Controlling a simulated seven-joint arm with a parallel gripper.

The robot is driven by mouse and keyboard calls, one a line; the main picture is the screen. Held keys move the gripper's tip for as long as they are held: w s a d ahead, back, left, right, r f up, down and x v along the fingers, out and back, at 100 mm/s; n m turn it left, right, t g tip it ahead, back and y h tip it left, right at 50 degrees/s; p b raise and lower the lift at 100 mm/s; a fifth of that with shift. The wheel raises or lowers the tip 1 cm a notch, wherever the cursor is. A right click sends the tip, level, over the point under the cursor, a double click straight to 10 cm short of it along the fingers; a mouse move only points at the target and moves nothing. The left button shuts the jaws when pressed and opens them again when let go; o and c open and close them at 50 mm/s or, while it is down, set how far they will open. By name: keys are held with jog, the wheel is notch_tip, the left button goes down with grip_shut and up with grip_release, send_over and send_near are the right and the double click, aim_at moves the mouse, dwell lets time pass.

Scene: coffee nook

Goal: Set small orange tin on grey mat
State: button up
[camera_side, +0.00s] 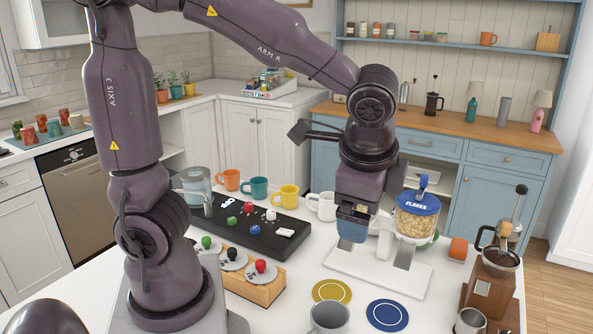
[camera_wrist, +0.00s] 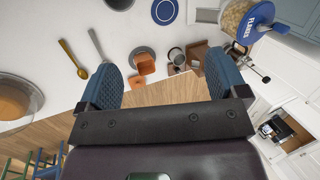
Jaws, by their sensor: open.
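My gripper (camera_side: 352,228) points down, open and empty, above the table beside the white dispenser stand. Its blue fingers also show in the wrist view (camera_wrist: 162,88), wide apart with nothing between them. In the wrist view a small orange piece that looks like the tin (camera_wrist: 146,64) overlaps a dark grey round thing that looks like the grey mat (camera_wrist: 137,50). I cannot tell for sure whether it stands on it. A flatter orange piece (camera_wrist: 137,82) lies just below, near the table edge. The side view does not clearly show this grey round thing.
A blue coaster (camera_side: 387,315), yellow coaster (camera_side: 332,291) and grey mug (camera_side: 329,319) are at the front. A flakes dispenser (camera_side: 416,220) and grinder (camera_side: 492,290) stand right; a metal cup (camera_side: 468,322) is near the grinder. An orange block (camera_side: 458,248) lies behind. Two spoons (camera_wrist: 73,60) lie left.

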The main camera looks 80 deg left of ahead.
jog(key=s+a+r+n+t+h, duration=0.3)
jog(key=s+r+n, duration=0.1)
jog(key=s+n, duration=0.4)
jog(key=shift+s+a+r+t+h, duration=0.25)
jog(key=shift+s+a+t+h, duration=0.05)
jog(key=shift+a+t, duration=0.1)
